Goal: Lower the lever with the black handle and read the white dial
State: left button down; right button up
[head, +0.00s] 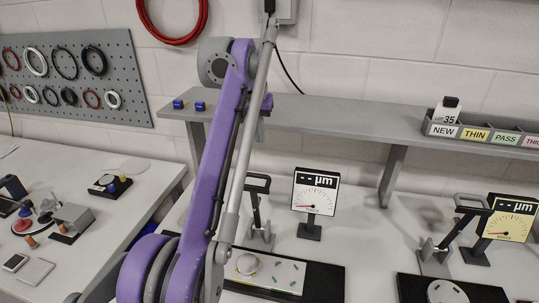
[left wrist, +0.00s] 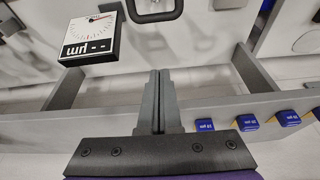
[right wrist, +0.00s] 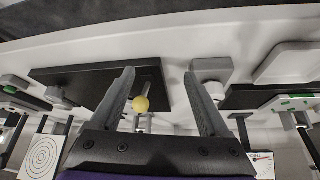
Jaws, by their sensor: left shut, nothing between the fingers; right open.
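The white dial (head: 315,192) stands on the bench, showing dashes and "µm", its red needle pointing left. The lever with the black handle (head: 257,184) stands raised beside it, to its left. In the left wrist view the white dial (left wrist: 94,40) appears upside down, with part of a black handle loop (left wrist: 155,12) at the top edge. My left gripper (head: 261,128) is near the shelf, above and apart from the lever, partly hidden by my arm. Its fingers (left wrist: 162,74) are shut and empty. My right gripper (right wrist: 159,76) is open; it is not seen in the head view.
A yellow dial (head: 509,218) and second lever (head: 460,228) stand at right. The grey shelf (head: 330,118) spans above the bench, holding blue blocks (head: 189,105) and a labelled tray (head: 480,134). A yellow ball (right wrist: 141,104) shows between my right fingers, its depth unclear.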

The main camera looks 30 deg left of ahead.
jog(key=shift+s+f, duration=0.2)
jog(key=shift+f, duration=0.1)
pick_arm(q)
notch_tip(320, 180, down, 9)
jog(key=s+b, duration=0.1)
jog(key=b, duration=0.2)
jog(key=shift+s, duration=0.2)
pick_arm(e)
jog(key=f, duration=0.1)
jog(key=s+f, duration=0.2)
jog(key=f, duration=0.1)
jog(key=shift+a, duration=0.1)
pick_arm(q)
jog(key=shift+f, duration=0.1)
